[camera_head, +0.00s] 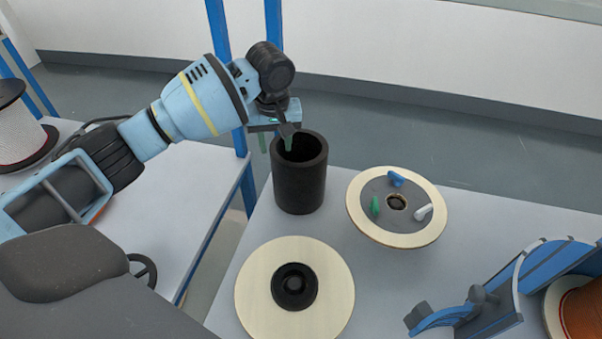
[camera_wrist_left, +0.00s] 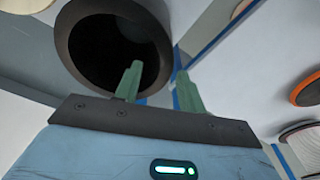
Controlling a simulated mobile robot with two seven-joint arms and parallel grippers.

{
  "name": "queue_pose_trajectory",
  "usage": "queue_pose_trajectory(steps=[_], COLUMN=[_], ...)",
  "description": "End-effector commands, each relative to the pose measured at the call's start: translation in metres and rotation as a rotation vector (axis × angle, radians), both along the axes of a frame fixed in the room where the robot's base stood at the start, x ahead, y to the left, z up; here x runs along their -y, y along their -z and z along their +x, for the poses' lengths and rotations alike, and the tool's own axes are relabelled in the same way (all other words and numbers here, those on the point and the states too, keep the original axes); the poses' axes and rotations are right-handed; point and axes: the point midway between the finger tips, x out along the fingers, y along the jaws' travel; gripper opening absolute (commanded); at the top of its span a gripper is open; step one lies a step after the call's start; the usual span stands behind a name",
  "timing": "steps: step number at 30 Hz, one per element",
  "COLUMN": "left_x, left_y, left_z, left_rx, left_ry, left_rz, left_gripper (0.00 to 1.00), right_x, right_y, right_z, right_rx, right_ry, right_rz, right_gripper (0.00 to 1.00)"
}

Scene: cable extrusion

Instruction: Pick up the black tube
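The black tube (camera_head: 299,182) stands upright on the table, a thick-walled hollow cylinder with its open top facing up. My left gripper (camera_head: 276,143) is at the tube's left rim, pointing down, with its green fingers apart. One finger shows over the opening and the other shows outside the wall on the left. In the left wrist view the fingers (camera_wrist_left: 158,88) are open, with the tube (camera_wrist_left: 72,22) beyond them and part of its wall between them. I cannot tell whether either finger touches the wall. My right gripper is not in view.
A pale disc with a black hub (camera_head: 249,302) lies in front of the tube. A disc with blue, green and white pegs (camera_head: 428,229) is to its right. A blue curved stand (camera_head: 490,318) and an orange spool (camera_head: 583,318) are at lower right. Another table (camera_head: 207,183) is at left.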

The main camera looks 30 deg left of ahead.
Motion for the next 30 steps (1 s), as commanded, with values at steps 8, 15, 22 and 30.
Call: queue_pose_trajectory(steps=[8,15,22,30], left_x=[-0.002,-0.009,-0.01,-0.01], left_y=[0.015,0.046,0.064,0.064], left_z=[0.001,-0.003,-0.001,0.0], left_rx=[0.001,-0.002,0.001,0.002], left_ry=[-0.001,-0.001,0.0,0.0], left_rz=[0.001,0.001,0.001,0.0], left_gripper=[0.4,0.4,0.4,0.35], right_x=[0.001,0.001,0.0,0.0], right_y=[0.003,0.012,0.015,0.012], right_z=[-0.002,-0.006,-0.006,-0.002], right_rx=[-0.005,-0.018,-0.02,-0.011], right_ry=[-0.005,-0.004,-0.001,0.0], right_rz=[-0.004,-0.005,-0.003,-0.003], right_gripper=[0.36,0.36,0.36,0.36])
